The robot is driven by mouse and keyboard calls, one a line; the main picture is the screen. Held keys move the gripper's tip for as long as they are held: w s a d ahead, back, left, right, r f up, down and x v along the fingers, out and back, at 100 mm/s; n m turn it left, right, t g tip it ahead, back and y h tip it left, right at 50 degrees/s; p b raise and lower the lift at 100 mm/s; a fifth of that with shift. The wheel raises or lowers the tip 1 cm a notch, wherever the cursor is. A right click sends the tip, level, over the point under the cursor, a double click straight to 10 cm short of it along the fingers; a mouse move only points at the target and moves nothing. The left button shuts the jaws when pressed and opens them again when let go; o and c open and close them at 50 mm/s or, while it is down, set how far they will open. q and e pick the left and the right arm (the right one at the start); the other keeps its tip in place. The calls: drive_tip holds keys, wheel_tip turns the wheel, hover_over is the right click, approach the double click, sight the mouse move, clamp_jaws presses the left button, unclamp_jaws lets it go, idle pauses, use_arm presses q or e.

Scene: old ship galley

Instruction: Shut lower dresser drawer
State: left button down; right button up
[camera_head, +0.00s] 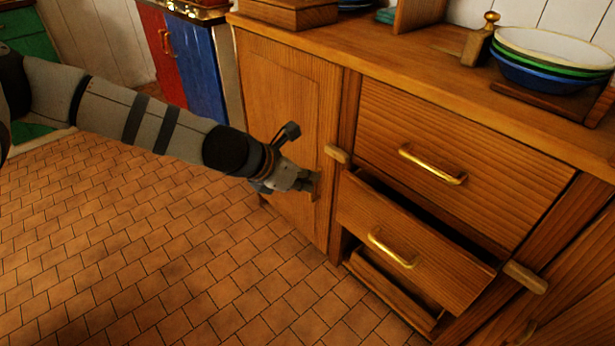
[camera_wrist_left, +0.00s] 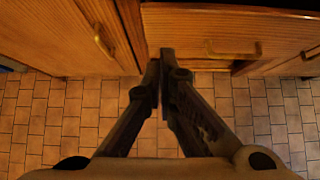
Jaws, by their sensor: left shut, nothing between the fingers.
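The wooden dresser's lower drawer (camera_head: 420,245) is pulled partway out, with a dark gap above its front. Its brass handle (camera_head: 393,250) is on the front face. The upper drawer (camera_head: 437,160) looks closed. My left gripper (camera_head: 314,185) is to the left of the lower drawer, close to the dresser's front, shut and empty. In the left wrist view, its closed fingertips (camera_wrist_left: 162,58) point toward the wooden furniture, beside a drawer front (camera_wrist_left: 195,28) with a brass handle (camera_wrist_left: 233,50). Whether the fingertips touch the wood, I cannot tell. My right gripper is not in view.
A cupboard door (camera_head: 283,120) is left of the drawers, with wooden latches (camera_head: 338,154) beside them. An open recess (camera_head: 395,290) lies under the lower drawer. Stacked bowls (camera_head: 553,55) stand on the worktop. The tiled floor (camera_head: 170,260) in front is clear.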

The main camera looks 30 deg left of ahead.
use_arm(q)
drive_tip(key=s+d+f+b, duration=0.1)
drive_tip(key=s+d+b, duration=0.1)
drive_tip(key=d, duration=0.2)
drive_tip(key=b, duration=0.2)
approach(361, 195)
drive_tip(key=shift+x, duration=2.4)
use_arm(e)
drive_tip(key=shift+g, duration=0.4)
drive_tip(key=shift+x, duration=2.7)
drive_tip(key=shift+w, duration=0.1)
